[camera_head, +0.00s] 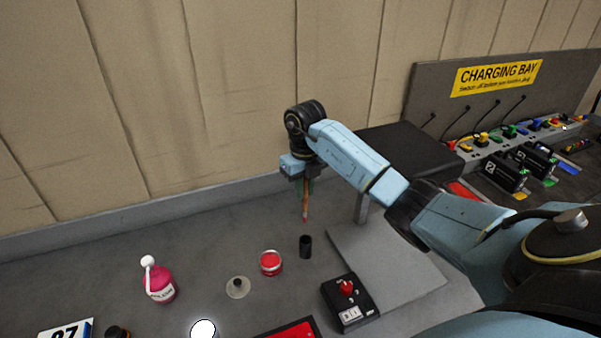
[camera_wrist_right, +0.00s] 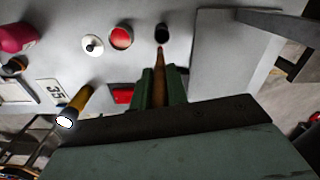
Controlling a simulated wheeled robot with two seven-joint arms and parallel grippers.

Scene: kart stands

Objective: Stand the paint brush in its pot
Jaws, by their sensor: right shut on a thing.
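The paint brush (camera_head: 305,207) is in my right gripper (camera_head: 304,184), which is shut on it above the table. In the head view the brush hangs close to upright, its lower end above and apart from the black pot. The pot (camera_head: 305,246) is a small dark cylinder standing on the table. In the right wrist view the brush (camera_wrist_right: 158,75) runs from between the green fingers (camera_wrist_right: 158,88) toward the pot (camera_wrist_right: 162,34), its tip appearing just short of it in the picture. My left gripper is not in view.
A red paint tin (camera_head: 271,263) and a pale round lid-like disc (camera_head: 238,287) stand left of the pot. A pink bottle (camera_head: 160,284) is farther left. A black switch box (camera_head: 349,302) with a red knob and a grey sheet (camera_head: 385,262) lie to the right.

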